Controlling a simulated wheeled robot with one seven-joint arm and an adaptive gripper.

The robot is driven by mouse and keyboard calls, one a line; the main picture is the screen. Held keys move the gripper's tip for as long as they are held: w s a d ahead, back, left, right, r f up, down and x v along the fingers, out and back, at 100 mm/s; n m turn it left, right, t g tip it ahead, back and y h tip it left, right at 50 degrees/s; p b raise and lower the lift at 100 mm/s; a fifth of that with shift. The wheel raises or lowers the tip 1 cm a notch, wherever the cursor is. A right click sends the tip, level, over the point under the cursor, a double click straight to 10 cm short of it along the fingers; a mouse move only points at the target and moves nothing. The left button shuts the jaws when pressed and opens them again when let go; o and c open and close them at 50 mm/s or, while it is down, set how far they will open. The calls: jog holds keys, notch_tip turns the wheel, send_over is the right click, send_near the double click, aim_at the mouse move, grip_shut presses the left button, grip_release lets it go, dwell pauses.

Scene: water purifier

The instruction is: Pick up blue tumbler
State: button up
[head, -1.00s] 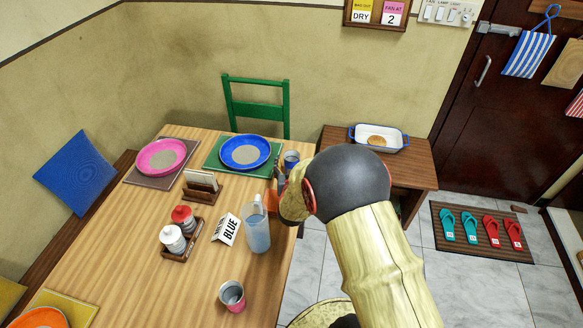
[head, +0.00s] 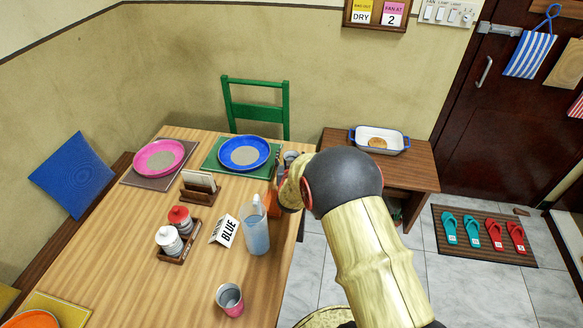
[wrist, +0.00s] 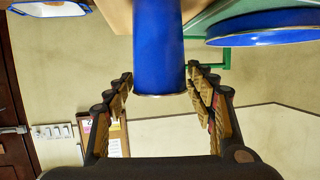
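The blue tumbler (wrist: 159,45) stands upright between my fingers in the wrist view, which is upside down. My gripper (wrist: 160,72) has one finger on each side of it, with only narrow gaps at the fingertips. I see no clear contact. In the head view, the tumbler's open grey top (head: 291,155) shows at the table's right edge, beside the blue plate. My gripper (head: 278,190) is next to it there, and my arm and gripper hide most of the tumbler's body.
The clear water pitcher (head: 256,229) stands close to my gripper. A sign reading BLUE (head: 224,230), a jar caddy (head: 184,242) and a pink tumbler (head: 231,299) are on the table (head: 170,292). The blue plate (head: 244,153) lies behind. A side table (head: 405,170) holds a white dish (head: 379,140).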

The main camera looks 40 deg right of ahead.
jog(key=c, duration=1.1)
jog(key=shift+c, duration=0.3)
jog(key=shift+r, duration=0.1)
